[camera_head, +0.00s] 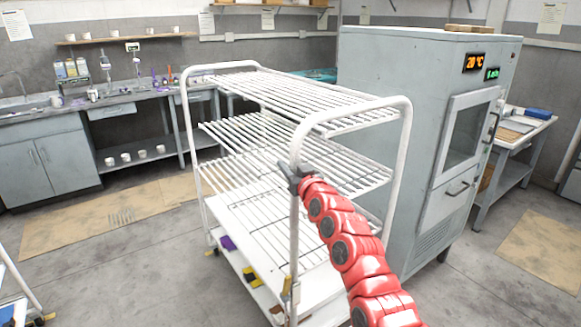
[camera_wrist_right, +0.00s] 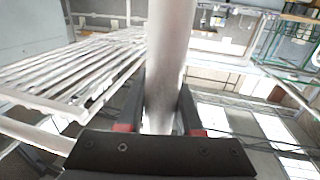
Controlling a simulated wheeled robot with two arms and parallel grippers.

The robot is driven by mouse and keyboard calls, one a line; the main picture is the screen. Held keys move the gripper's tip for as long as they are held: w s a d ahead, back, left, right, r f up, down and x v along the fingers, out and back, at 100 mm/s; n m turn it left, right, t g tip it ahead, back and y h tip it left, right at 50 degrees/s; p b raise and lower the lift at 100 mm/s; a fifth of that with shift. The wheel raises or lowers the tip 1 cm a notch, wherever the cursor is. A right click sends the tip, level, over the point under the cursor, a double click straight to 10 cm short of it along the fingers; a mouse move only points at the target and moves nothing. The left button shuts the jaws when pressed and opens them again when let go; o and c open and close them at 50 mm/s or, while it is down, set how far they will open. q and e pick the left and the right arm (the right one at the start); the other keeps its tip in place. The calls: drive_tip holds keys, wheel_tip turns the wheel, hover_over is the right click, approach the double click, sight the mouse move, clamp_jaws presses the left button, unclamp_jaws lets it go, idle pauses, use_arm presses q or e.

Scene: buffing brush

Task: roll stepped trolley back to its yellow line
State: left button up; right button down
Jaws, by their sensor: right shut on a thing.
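The stepped trolley (camera_head: 345,169) is a white tube frame with slatted wire shelves, in the middle of the head view. It stands upright on the floor, its right side near a grey cabinet. My right gripper (camera_head: 294,178) is shut on the near upright post of the trolley. In the right wrist view the white post (camera_wrist_right: 168,60) runs between the two dark fingers (camera_wrist_right: 160,110), with the slatted shelf (camera_wrist_right: 70,75) to the left. I cannot make out a yellow line on the floor. My left gripper is not in view.
The grey cabinet (camera_head: 385,130) with lit displays stands close behind and right of the trolley. A workbench (camera_head: 110,110) runs along the back left. Tan mats (camera_head: 120,215) lie on the floor at left. Part of another white frame (camera_head: 22,290) shows at lower left. Grey floor is clear between.

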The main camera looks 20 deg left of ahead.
drive_tip(key=shift+s+a+f, duration=0.1)
drive_tip(key=c, duration=0.6)
unclamp_jaws()
drive_tip(key=shift+a, duration=0.1)
drive_tip(key=b+v, duration=0.4)
drive_tip(key=v, duration=1.3)
drive_tip(key=shift+s+d, duration=0.1)
drive_tip(key=shift+d, duration=0.15)
